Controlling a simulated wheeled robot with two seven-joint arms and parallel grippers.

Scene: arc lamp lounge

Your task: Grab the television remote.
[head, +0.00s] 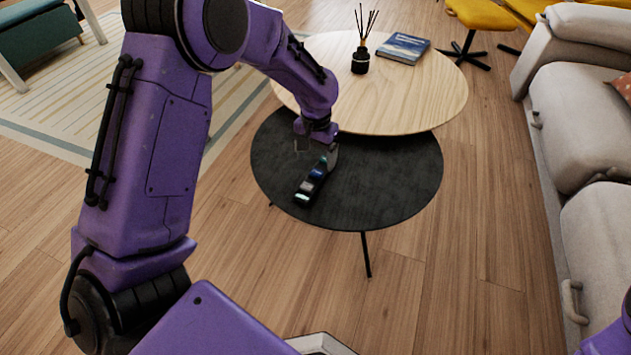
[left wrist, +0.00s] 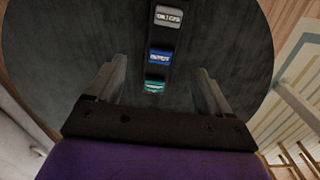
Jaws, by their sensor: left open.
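The television remote (head: 309,186) is dark and slim, with grey, blue and teal button patches. It lies on the black round low table (head: 385,185). My left gripper (head: 318,156) is over the far end of the remote and partly hides it in the head view. In the left wrist view the remote (left wrist: 161,35) runs from the top edge down to between the two spread fingers of my left gripper (left wrist: 158,88). The fingers are open, with a gap on each side of the remote. My right gripper is not in view.
A higher light-wood round table (head: 430,98) overlaps the black one behind it. It holds a reed diffuser (head: 360,60) and a blue book (head: 403,48). A grey sofa (head: 575,120) stands at the right. The black table is otherwise bare.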

